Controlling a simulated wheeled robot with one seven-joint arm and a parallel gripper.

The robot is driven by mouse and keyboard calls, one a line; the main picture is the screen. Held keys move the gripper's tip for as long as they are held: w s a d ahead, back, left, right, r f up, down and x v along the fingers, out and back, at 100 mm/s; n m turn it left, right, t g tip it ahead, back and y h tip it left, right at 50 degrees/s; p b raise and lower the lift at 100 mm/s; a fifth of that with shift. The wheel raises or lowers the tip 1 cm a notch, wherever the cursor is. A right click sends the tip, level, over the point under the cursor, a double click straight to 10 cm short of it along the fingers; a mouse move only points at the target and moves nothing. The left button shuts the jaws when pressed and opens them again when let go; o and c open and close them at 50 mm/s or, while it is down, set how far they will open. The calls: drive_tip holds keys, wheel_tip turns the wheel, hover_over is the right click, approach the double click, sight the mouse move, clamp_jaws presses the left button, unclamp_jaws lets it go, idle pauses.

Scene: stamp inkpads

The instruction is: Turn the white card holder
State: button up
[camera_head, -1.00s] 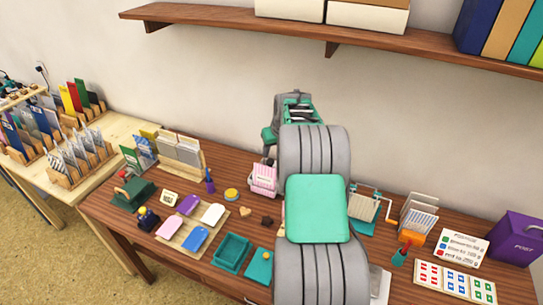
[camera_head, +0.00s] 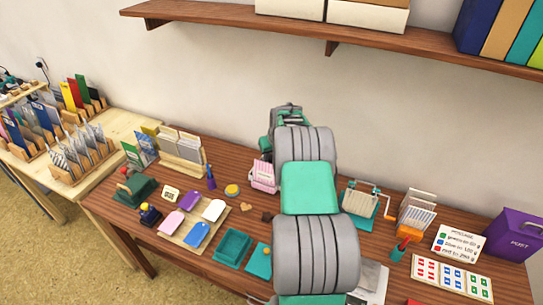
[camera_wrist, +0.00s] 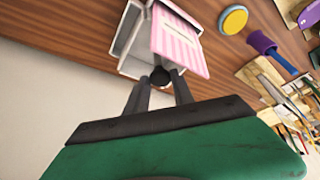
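The white card holder (camera_wrist: 132,36) is at the top of the wrist view, tilted in the picture, with a pink-and-white striped card (camera_wrist: 180,42) on it. In the head view the pink striped card (camera_head: 263,177) shows left of my arm, near the wall. In the wrist view a round black knob-like part (camera_wrist: 160,77) sits at the holder's near edge, between the tips of my gripper (camera_wrist: 161,82). The two dark fingers are apart. Whether they press on the black part cannot be told. In the head view my arm hides the fingertips.
A yellow round tin (camera_head: 232,190) and a purple-and-blue stamp (camera_head: 211,177) stand left of the holder. A wooden rack of cards (camera_head: 181,150) is farther left. The wall is close behind, and a shelf (camera_head: 400,40) hangs above. A wire-handled stand (camera_head: 360,197) is to the right.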

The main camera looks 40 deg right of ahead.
clamp_jaws()
idle(0.9)
